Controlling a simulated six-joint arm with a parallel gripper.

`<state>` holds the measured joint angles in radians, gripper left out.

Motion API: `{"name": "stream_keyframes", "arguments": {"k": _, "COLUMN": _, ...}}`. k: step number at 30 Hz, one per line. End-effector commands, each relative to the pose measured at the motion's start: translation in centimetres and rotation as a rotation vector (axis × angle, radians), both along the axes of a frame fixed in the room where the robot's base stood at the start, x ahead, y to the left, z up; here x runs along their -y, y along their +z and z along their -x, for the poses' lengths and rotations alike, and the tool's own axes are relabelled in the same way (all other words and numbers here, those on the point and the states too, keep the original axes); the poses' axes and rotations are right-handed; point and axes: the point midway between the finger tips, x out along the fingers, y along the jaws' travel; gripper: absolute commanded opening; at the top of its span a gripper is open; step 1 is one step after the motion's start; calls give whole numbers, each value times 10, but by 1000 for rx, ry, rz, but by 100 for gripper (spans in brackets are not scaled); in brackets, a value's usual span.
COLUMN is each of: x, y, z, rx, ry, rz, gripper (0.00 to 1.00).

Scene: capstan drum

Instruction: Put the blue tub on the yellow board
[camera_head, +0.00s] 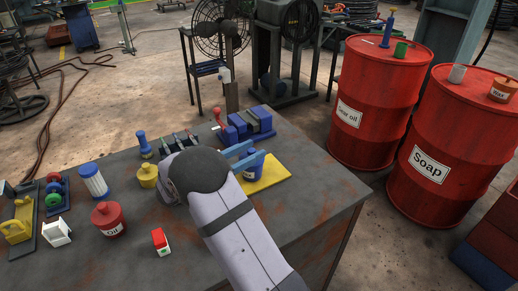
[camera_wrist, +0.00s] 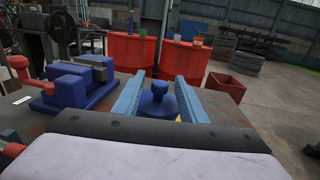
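The blue tub (camera_head: 253,174), with a pale label, is at the left part of the yellow board (camera_head: 273,175) on the bench. It appears upright and on the board, but its base is partly hidden by my arm. My gripper (camera_head: 250,153) has two light-blue fingers at the tub's top. In the wrist view the tub (camera_wrist: 158,104), with its knob, is between the fingers of my gripper (camera_wrist: 162,92). The fingers are apart, and a bit of yellow board (camera_wrist: 178,119) shows between the tub and the right finger. Contact with the tub is not visible.
A blue vise-like block (camera_head: 245,125) with a red knob stands behind the board. A yellow tub (camera_head: 148,176), a red oil can (camera_head: 109,219) and a red-and-white box (camera_head: 160,241) are to the left. The bench (camera_head: 335,190) is clear right of the board.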

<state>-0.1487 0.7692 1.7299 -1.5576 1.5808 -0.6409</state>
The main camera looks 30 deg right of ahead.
Motion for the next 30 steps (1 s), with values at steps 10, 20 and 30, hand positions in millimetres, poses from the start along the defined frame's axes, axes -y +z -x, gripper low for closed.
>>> {"name": "stream_keyframes", "arguments": {"k": 10, "x": -58, "y": -1, "z": 7, "rx": 0, "ry": 2, "rz": -1, "gripper": 38}}
{"name": "stream_keyframes", "arguments": {"k": 20, "x": -75, "y": 0, "z": 10, "rx": 0, "ry": 0, "rz": -1, "gripper": 38}}
{"name": "stream_keyframes", "arguments": {"k": 30, "x": -75, "y": 0, "z": 10, "rx": 0, "ry": -1, "rz": 0, "gripper": 38}}
